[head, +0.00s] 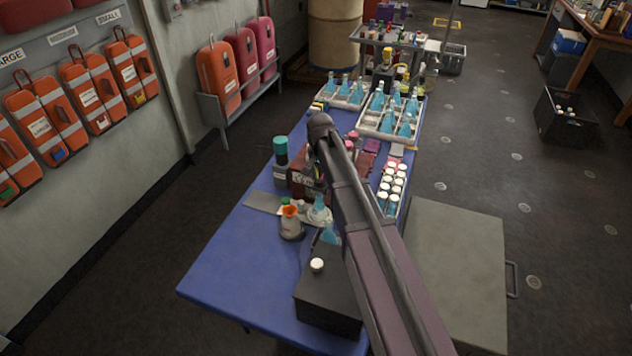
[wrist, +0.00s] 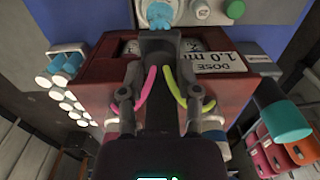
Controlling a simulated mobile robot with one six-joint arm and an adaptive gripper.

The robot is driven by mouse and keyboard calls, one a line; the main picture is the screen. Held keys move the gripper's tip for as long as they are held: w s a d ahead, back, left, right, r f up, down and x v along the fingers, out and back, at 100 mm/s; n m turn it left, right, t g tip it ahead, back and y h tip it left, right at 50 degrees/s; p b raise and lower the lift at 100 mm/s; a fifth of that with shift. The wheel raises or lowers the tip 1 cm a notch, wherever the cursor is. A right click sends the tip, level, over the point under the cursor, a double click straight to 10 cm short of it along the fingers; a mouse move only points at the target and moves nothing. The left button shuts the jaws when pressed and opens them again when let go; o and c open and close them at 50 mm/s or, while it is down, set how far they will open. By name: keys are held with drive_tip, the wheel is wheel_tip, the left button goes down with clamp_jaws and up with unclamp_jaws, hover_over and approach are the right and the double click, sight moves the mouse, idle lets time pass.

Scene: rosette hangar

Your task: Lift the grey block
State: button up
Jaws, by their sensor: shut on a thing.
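In the wrist view my gripper (wrist: 160,74) is shut, with its pink-striped and yellow-green-striped fingers on either side of a dark grey block (wrist: 160,48). The block is seen end-on and partly hidden by the fingers. I cannot tell whether the block touches the box. In the head view the box (head: 302,186) stands on the blue table, and my arm hides the gripper and the block.
The blue table (head: 235,270) is clear at its front left. A dark box (head: 322,296), a teal-capped bottle (head: 282,160) and an orange-topped jar (head: 291,224) stand near the arm. Racks of blue flasks (head: 388,118) and white-capped vials (head: 391,190) lie behind. A grey cabinet (head: 455,260) is at the right.

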drive_tip(key=shift+a+r, duration=0.1)
drive_tip(key=shift+r, duration=0.1)
drive_tip(key=shift+r+p, duration=2.35)
drive_tip(key=shift+p, duration=0.2)
drive_tip(key=o, duration=0.9)
drive_tip(key=shift+w+f, duration=0.1)
drive_tip(key=shift+c, duration=0.2)
wheel_tip(320, 180, up, 7)
drive_tip(key=p, duration=0.7)
